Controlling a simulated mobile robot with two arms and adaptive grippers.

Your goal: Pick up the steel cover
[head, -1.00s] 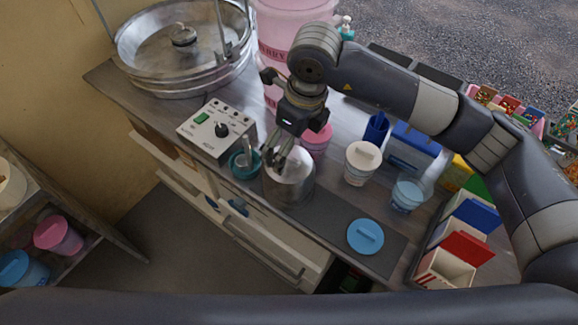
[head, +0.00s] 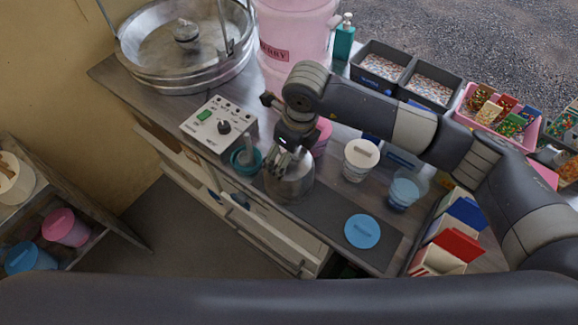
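The steel cover (head: 293,189) is a shiny grey, round cover on the dark mat (head: 325,215) near the front edge of the counter. My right gripper (head: 285,170) points down at the top of the cover from above, with its fingers overlapping the cover's top in the head view. The fingers hide the top of the cover, so I cannot tell whether they are closed on a knob there. The cover appears upright and resting on the mat. My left gripper is not in view.
A teal bowl (head: 241,168) and a control box (head: 219,124) stand left of the cover. A white-lidded tub (head: 360,158), a blue tub (head: 404,193) and a blue lid (head: 362,231) are to the right. A pink bucket (head: 292,28) stands behind.

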